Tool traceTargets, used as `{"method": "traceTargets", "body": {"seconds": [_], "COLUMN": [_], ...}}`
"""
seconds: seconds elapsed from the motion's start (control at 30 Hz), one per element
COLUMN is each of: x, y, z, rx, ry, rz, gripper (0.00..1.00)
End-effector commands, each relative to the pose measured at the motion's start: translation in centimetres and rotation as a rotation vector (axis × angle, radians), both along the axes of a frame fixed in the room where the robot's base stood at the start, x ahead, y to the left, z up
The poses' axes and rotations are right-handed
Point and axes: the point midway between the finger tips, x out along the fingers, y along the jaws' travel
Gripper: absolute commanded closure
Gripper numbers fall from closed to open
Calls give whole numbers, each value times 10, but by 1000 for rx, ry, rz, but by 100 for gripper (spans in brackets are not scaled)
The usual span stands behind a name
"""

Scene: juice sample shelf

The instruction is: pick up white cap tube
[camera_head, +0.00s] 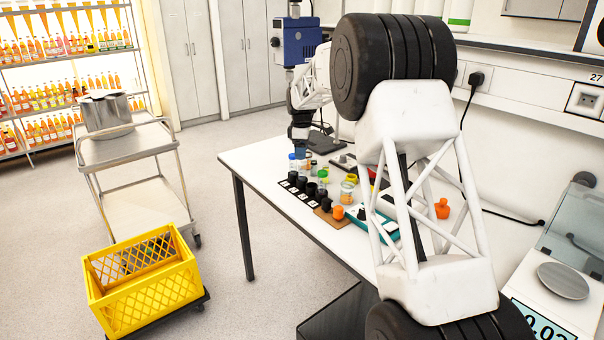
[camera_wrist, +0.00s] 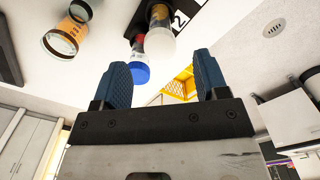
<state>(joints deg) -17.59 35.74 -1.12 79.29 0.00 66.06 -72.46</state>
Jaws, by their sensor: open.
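In the wrist view a tube with a white cap (camera_wrist: 160,44) shows cap end toward the camera, beyond the fingertips and in line with the gap between them. A tube with a blue cap (camera_wrist: 139,72) is close beside it, near the left finger. My gripper (camera_wrist: 161,60) is open with nothing between its blue fingers. In the head view the blue-capped tube (camera_head: 292,157) stands near the far end of the row of tubes on the table. There my gripper and the white cap are too small and partly covered to make out clearly.
Black holders (camera_head: 310,189) line the table (camera_head: 262,160). An orange bottle (camera_head: 442,208) and a scale (camera_head: 560,290) are at right.

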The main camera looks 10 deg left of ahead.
Motion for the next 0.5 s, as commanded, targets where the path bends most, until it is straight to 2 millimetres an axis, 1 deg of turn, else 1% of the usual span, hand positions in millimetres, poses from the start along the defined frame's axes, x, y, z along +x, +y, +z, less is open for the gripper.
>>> {"method": "traceTargets", "body": {"seconds": [0.23, 0.5], "x": [0, 0], "y": [0, 0], "z": [-20, -23], "rx": [0, 0], "ry": [1, 0], "rz": [0, 0], "gripper": [33, 33]}}
